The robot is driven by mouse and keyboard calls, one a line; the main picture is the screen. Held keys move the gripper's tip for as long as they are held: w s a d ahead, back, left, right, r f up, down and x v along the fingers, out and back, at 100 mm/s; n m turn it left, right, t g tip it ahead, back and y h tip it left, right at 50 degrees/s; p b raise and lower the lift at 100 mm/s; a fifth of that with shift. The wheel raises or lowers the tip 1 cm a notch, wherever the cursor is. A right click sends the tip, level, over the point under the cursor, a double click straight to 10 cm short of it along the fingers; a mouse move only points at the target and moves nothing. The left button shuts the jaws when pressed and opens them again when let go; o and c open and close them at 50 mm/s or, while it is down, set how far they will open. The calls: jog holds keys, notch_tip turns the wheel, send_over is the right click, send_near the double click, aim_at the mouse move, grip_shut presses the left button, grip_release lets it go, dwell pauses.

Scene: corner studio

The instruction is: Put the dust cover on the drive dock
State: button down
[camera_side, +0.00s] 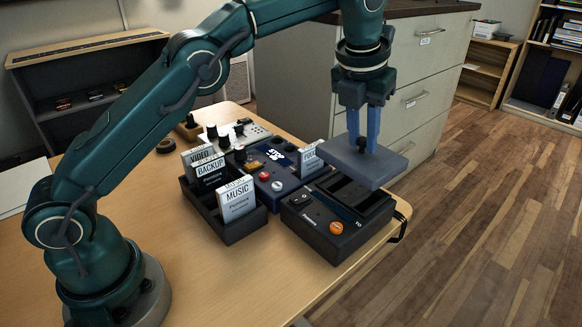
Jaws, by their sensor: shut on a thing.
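My gripper (372,132) points straight down at the right of the table, its blue fingers shut on the dark knob of the dust cover. The dust cover (358,162) is a flat grey-blue slab, held roughly level. It appears above the back part of the drive dock (318,236). The dock is a dark box with an orange button and a switch on its front. Part of its dark slot area shows below the cover; the cover hides the back. I cannot tell whether cover and dock touch.
A black rack (234,232) left of the dock holds upright labelled cartridges, MUSIC (237,199) in front. A blue unit (262,180) with a red button stands behind, with another cartridge (312,155) near the cover. The table's right edge is close to the dock. Bare tabletop (200,270) lies in front.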

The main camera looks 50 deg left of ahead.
aim_at(360, 144)
jog(key=shift+w+a+f, duration=0.3)
jog(key=shift+w+f, duration=0.2)
jog(key=shift+f, duration=0.15)
jog(key=shift+w+a+f, duration=0.1)
jog(key=shift+a+f, duration=0.15)
jog(key=shift+f, duration=0.45)
jog(key=shift+a+f, duration=0.1)
jog(key=shift+f, duration=2.55)
jog(key=shift+f, duration=0.1)
jog(key=c, duration=0.7)
grip_release()
